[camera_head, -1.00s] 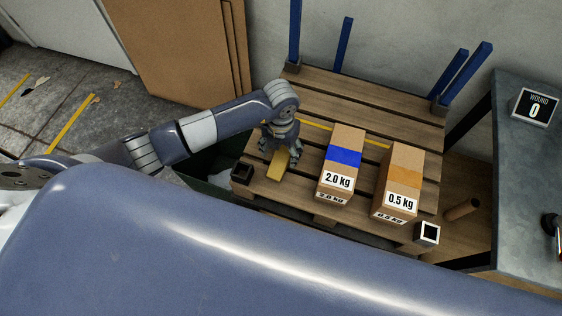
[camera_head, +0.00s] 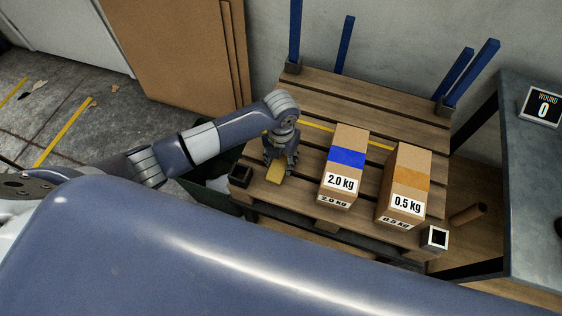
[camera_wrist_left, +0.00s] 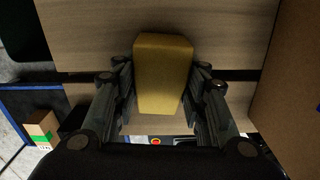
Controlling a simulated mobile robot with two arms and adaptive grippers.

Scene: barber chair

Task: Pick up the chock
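The chock is a yellow block (camera_head: 276,173) lying on the wooden pallet near its left front corner. My left gripper (camera_head: 280,164) points down over it, with one finger on each side. In the left wrist view the yellow block (camera_wrist_left: 162,75) lies between the two fingers (camera_wrist_left: 163,85), which appear to press against its sides. The block looks to be resting on the pallet boards. My right gripper is not in view.
The pallet (camera_head: 385,94) also carries a 2.0 kg box (camera_head: 345,165) with a blue band and a 0.5 kg box (camera_head: 405,185) with an orange band, right of the chock. Blue posts (camera_head: 343,45) stand at the back. A dark table (camera_head: 535,190) is at right.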

